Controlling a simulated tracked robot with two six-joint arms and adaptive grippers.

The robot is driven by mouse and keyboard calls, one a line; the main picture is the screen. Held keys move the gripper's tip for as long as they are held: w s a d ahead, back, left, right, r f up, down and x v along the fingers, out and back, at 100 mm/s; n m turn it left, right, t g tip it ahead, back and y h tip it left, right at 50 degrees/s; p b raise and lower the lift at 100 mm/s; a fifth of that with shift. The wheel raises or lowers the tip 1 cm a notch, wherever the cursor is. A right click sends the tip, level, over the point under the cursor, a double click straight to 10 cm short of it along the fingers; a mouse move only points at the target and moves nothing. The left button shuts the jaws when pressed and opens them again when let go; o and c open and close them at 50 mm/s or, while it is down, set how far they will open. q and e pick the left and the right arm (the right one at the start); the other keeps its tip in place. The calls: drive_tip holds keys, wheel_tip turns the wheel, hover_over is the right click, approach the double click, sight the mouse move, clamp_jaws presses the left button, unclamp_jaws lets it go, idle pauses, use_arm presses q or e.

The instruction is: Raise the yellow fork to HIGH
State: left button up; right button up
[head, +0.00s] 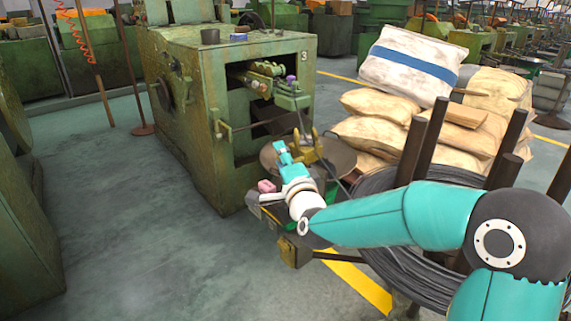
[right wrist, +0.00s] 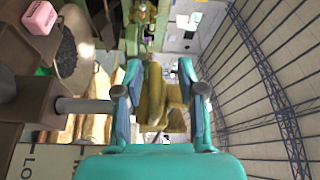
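The yellow fork (head: 306,150) stands at the front of the green machine, by a round metal pan, just beyond my right gripper (head: 283,152). In the right wrist view the fork (right wrist: 152,98) shows between the two teal fingers of my right gripper (right wrist: 158,82). The fingers are apart, with a gap on both sides of the fork, so the gripper is open. I cannot tell how deep the fork sits between them. A plate with letters reading "LO" (right wrist: 30,162) shows at the lower left of the wrist view. My left gripper is not in view.
The green machine (head: 190,110) marked 3 stands behind the fork. A pink block (head: 267,186) is left of my right wrist. A black wire coil (head: 385,210) with dark posts lies under my right arm. Sacks (head: 385,125) are piled at right.

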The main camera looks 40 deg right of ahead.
drive_tip(key=v, duration=1.1)
drive_tip(key=shift+s, duration=0.45)
drive_tip(key=shift+a, duration=0.1)
